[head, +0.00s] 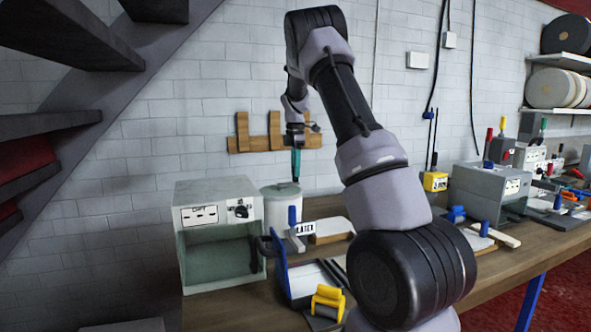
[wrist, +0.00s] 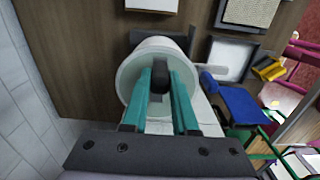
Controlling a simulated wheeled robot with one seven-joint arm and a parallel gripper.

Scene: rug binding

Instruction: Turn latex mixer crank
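The latex mixer is a white round pot (head: 281,207) with a pale lid, on the bench against the wall. A label reading LATEX (head: 304,229) is in front of it. In the wrist view, the pot (wrist: 130,72) is seen from above. A dark upright grip (wrist: 163,68), apparently the crank's handle, rises from its lid. My gripper (wrist: 161,88) points down over the lid, with its teal fingers on either side of the dark grip. I cannot tell whether they press on it. In the head view, my gripper (head: 296,172) is at the lid's right side.
A grey-green open-fronted box (head: 220,202) stands left of the pot. A wooden rack (head: 265,143) hangs on the wall behind. More machines stand at the right.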

